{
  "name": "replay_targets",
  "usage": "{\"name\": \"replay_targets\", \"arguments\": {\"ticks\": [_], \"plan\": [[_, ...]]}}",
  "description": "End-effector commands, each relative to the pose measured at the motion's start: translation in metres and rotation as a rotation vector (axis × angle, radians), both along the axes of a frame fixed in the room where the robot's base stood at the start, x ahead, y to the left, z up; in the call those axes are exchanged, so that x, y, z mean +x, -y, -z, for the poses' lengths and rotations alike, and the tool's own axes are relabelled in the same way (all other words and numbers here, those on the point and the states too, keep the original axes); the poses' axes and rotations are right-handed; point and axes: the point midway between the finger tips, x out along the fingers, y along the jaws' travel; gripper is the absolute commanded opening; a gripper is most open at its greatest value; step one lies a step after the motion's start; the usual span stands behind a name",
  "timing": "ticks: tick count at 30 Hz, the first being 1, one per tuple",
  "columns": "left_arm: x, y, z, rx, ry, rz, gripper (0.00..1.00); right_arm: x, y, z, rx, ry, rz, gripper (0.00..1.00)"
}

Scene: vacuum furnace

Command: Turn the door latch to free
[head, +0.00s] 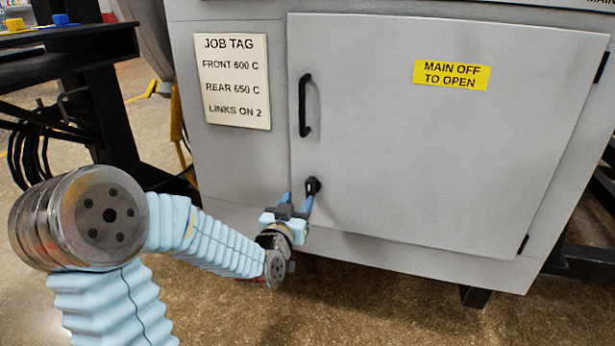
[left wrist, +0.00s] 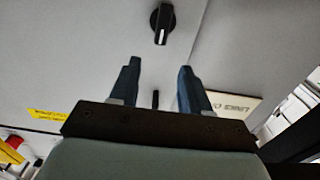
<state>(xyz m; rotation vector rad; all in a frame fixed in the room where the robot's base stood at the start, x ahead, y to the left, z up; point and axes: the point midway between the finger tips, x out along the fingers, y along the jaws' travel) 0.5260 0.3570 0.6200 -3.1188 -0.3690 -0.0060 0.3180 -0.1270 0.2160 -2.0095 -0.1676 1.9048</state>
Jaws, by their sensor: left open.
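The door latch (head: 312,186) is a small black knob low on the left edge of the grey cabinet door (head: 400,150). In the left wrist view the latch (left wrist: 162,22) has a white pointer line, roughly vertical in the picture. My left gripper (head: 297,200) is open and empty, low at the door's left edge, close to the latch. In the left wrist view its blue fingers (left wrist: 159,68) are apart, and the latch shows beyond the tips, clear of both. In the head view the right finger appears close to the latch; contact cannot be told. My right gripper is out of view.
A black door handle (head: 304,105) stands above the latch; a yellow "MAIN OFF TO OPEN" label (head: 451,74) is on the door. A white job tag (head: 233,82) is on the panel to the left. A dark bench frame (head: 100,90) stands at the left.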

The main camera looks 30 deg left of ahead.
Motion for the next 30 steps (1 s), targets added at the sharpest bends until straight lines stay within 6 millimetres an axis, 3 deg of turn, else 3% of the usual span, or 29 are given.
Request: {"name": "replay_targets", "arguments": {"ticks": [6,12,25,30], "plan": [[0.051,-0.013,0.003,-0.004,-0.003,-0.001,0.47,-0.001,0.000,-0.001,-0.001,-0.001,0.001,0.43],[0.080,-0.019,0.003,-0.002,-0.001,0.000,0.47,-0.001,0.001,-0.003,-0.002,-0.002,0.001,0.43],[0.090,-0.022,0.004,-0.002,-0.003,0.000,0.45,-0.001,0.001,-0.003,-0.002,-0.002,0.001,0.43],[0.089,-0.021,0.004,-0.002,-0.003,0.000,0.19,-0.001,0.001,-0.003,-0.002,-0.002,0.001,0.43]]}}
